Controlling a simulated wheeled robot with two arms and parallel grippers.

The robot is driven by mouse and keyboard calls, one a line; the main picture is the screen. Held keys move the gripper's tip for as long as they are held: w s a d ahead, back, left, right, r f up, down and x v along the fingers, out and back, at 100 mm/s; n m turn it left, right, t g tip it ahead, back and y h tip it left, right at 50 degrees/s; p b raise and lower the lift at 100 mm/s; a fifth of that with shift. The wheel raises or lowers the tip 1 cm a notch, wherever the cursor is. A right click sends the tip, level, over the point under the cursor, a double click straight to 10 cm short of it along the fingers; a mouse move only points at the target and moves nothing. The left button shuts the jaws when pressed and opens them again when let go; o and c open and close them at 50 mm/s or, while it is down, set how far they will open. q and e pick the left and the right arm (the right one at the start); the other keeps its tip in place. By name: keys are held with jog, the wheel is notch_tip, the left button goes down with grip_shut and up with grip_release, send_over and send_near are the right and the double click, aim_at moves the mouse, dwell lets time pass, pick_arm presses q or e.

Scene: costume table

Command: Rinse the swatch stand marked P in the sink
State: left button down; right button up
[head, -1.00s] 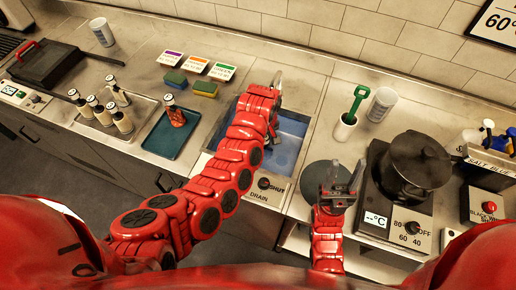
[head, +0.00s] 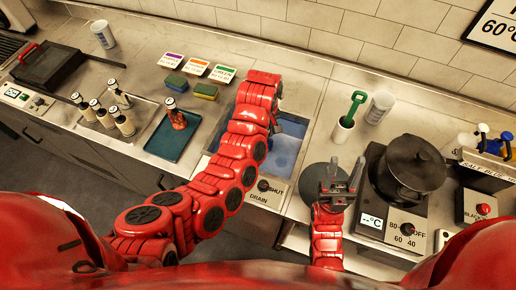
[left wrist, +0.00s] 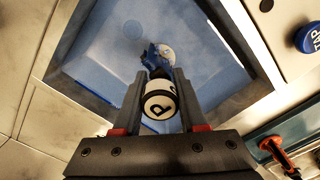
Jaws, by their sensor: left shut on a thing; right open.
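In the left wrist view my left gripper (left wrist: 158,105) is shut on the swatch stand marked P (left wrist: 161,103). Its white round end with a black P faces the camera, and a blue swatch (left wrist: 157,58) shows beyond it. The stand is over the sink (left wrist: 95,50), which has bluish water in it; whether the swatch touches the water I cannot tell. In the head view my left arm reaches over the sink (head: 291,140) and hides most of the gripper and stand. My right gripper (head: 342,182) is open and empty, above a dark round plate beside the hotplate.
A drain knob (head: 264,186) fronts the sink.

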pick_arm(q)
jog(key=shift+r, duration=0.6)
notch_tip(320, 180, up, 6)
jog(key=p, duration=0.5)
jog(key=shift+f, duration=0.2)
